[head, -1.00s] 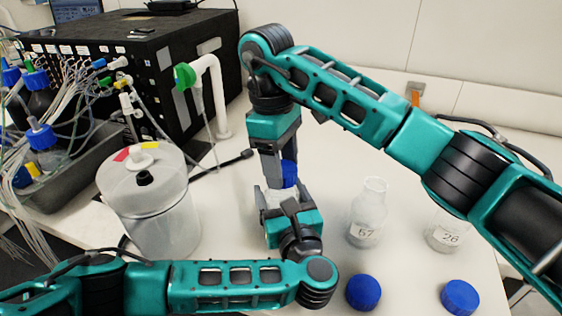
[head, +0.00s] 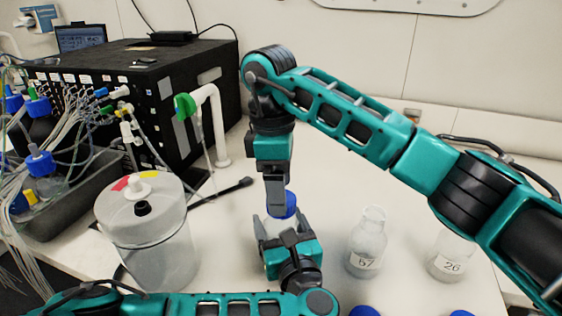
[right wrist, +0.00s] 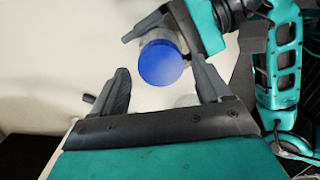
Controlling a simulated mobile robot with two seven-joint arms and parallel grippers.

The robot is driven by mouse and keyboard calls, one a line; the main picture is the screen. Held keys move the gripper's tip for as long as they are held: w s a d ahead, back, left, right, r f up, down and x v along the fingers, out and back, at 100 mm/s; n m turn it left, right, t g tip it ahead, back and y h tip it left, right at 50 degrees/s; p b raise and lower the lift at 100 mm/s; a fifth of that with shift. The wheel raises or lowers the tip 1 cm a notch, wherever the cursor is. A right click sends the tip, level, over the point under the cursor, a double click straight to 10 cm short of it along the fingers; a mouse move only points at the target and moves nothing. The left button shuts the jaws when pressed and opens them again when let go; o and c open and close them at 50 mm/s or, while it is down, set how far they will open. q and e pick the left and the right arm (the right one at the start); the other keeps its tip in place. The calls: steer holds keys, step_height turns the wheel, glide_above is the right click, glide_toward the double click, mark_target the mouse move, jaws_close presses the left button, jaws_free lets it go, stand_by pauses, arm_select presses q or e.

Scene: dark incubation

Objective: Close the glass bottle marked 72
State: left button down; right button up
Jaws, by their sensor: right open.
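A glass bottle (head: 272,229) stands upright between the fingers of my left gripper (head: 286,232), which is shut on it. Its label is hidden, so I cannot read its number. A blue cap (head: 285,204) sits on the bottle's top; it also shows in the right wrist view (right wrist: 161,63). I cannot tell how tightly it sits. My right gripper (head: 276,203) points down just above the cap. In the right wrist view its fingers (right wrist: 163,75) are open, apart from the cap on both sides.
Two loose blue caps (head: 364,312) (head: 461,313) lie at the bottom edge. A lidded clear vessel (head: 150,245) stands left, before a black box (head: 150,90) and a white pipe stand (head: 217,120).

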steer(key=n, duration=0.2)
steer(key=r+n, duration=0.1)
steer(key=n, duration=0.1)
steer(key=shift+r, duration=0.15)
steer(key=n, duration=0.3)
steer(key=r+n, duration=0.1)
steer(key=n, duration=0.1)
steer(key=shift+n+y, duration=0.3)
steer(key=shift+n, duration=0.1)
steer(key=n, duration=0.5)
steer(key=shift+a+r+n, duration=0.1)
steer(key=shift+r+n, duration=0.2)
steer(key=shift+r, duration=0.1)
steer(key=n, duration=0.3)
steer(key=shift+r+n, duration=0.25)
steer(key=shift+n, duration=0.05)
steer(key=n, duration=0.3)
steer(key=shift+r+n, duration=0.25)
steer(key=shift+n, duration=0.15)
steer(key=n, duration=0.5)
steer(key=shift+r, duration=0.3)
steer(key=n, duration=0.5)
steer(key=shift+d+r+n, duration=0.2)
steer(key=shift+r+n, duration=0.15)
steer(key=shift+n, duration=0.05)
steer(key=n, duration=0.4)
steer(key=shift+s+r+n, duration=0.1)
steer(key=shift+r+n, duration=0.15)
steer(key=shift+n, duration=0.05)
